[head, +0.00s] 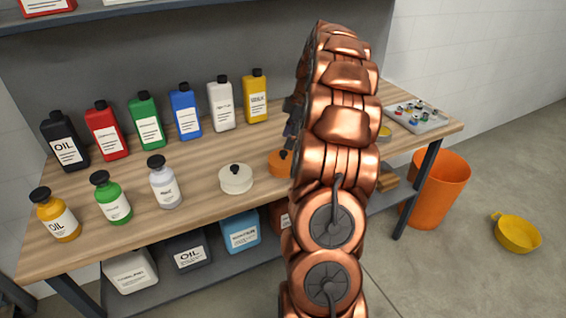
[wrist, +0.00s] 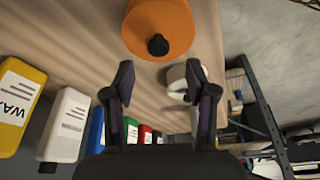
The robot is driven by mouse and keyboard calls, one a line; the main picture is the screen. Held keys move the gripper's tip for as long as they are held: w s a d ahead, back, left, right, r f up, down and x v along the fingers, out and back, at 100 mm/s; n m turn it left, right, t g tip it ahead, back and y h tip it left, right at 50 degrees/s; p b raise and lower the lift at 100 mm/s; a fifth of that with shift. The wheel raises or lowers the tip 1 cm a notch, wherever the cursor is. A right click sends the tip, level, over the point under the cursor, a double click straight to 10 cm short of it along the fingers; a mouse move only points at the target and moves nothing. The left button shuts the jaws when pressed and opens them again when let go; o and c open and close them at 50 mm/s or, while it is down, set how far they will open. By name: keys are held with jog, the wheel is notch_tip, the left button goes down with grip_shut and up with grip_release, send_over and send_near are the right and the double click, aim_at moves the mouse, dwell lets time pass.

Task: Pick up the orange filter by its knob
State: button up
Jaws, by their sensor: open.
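The orange filter (wrist: 160,22) is a round, squat body with a black knob (wrist: 158,45), at the top of the wrist view and cut off by its edge. In the head view the orange filter (head: 278,165) stands on the workbench (head: 210,155), partly hidden behind my copper arm. My gripper (wrist: 160,75) is open and empty, its two dark fingers spread apart. The knob appears beyond the fingertips, roughly centred between them sideways, not between the fingers. In the head view only small dark parts of the gripper show beside the arm.
A white filter (head: 236,180) with a black knob stands left of the orange one. Several bottles, such as the yellow one (head: 255,97), line the back and left of the bench. A tray (head: 418,116) of small parts lies at right. An orange bin (head: 438,190) stands on the floor.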

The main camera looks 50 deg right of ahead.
aim_at(284, 152)
jog(key=shift+p+x, duration=1.25)
jog(key=shift+x, duration=1.3)
jog(key=shift+d, duration=0.15)
jog(key=shift+c, duration=0.4)
grip_shut()
